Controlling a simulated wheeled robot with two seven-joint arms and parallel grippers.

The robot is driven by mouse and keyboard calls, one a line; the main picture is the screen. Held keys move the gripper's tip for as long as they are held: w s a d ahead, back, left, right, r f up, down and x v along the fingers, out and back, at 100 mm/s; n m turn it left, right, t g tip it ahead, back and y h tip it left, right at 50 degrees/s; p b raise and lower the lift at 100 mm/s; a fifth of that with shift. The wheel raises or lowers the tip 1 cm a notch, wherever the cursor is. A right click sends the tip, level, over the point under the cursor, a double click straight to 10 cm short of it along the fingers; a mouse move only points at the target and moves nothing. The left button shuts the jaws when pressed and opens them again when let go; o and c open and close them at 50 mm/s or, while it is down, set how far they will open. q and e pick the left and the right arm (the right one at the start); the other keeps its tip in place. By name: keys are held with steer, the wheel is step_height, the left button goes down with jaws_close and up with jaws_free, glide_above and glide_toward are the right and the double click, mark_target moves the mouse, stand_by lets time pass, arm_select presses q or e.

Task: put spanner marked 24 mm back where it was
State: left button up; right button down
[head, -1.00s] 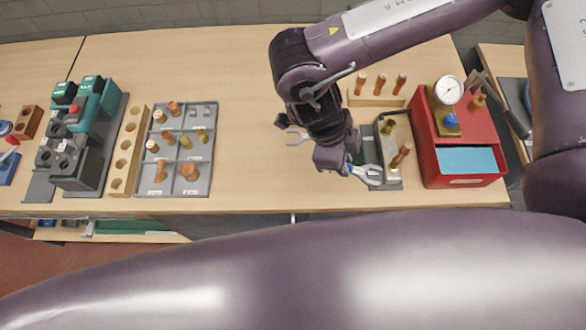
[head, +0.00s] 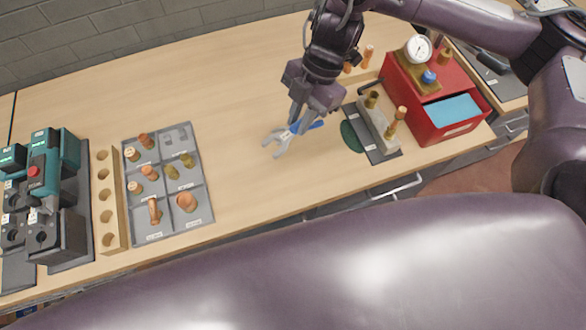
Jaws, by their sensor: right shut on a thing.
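A spanner with a grey open-ended head (head: 279,141) and a blue handle shows near the middle of the bench in the head view. My right gripper (head: 303,116) points down at it and is shut on its handle. The fingers hide part of the handle. The head points left, over bare wood; I cannot tell whether it touches the bench. The 24 mm marking cannot be read. My left gripper is not in view.
A grey mat (head: 384,154) with a metal block (head: 377,128) and brass fittings lies right of the spanner, beside a red box (head: 432,115) with a gauge (head: 417,48). A grey compartment tray (head: 208,204) of fittings lies left. Bare bench (head: 235,95) lies between.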

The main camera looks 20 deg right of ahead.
glide_above(295, 172)
steer(key=d, duration=0.1)
steer(key=f, duration=1.5)
steer(key=shift+w+d+f, duration=0.15)
steer(key=shift+w+f, duration=0.05)
steer(key=shift+w, duration=0.15)
step_height(295, 172, down, 4)
steer(key=shift+f+p, duration=0.1)
steer(key=shift+p, duration=0.35)
steer(key=c, duration=1.8)
jaws_free()
steer(key=shift+f, duration=0.15)
steer(key=o, duration=0.5)
steer(key=shift+c, duration=0.2)
